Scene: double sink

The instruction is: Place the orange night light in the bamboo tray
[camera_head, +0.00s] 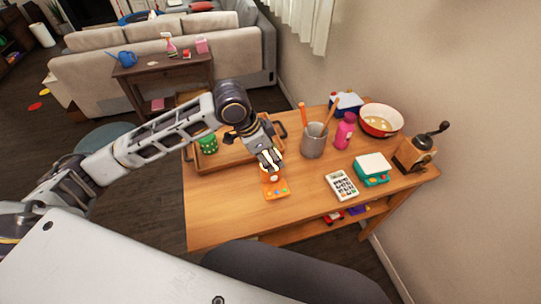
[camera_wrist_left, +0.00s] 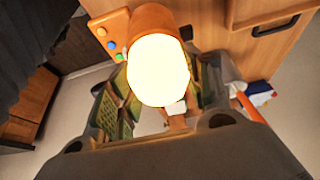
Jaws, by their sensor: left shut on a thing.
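The orange night light (camera_head: 277,191) has a flat base with coloured buttons and stands at the table's front middle, just in front of the bamboo tray. In the left wrist view its glowing white dome (camera_wrist_left: 158,70) fills the space between the fingers. My left gripper (camera_head: 270,160) is shut on the night light from above. I cannot tell whether the base touches the table. The bamboo tray (camera_head: 232,153) has dark handles and lies behind and to the left of the night light, partly hidden by my left arm. My right gripper is not in view.
A green can (camera_head: 208,143) stands at the tray's left. A grey utensil crock (camera_head: 314,141), pink bottle (camera_head: 345,131), calculator (camera_head: 341,186), teal scale (camera_head: 372,170), bowl (camera_head: 381,121) and coffee grinder (camera_head: 416,152) stand to the right. The table's front left is clear.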

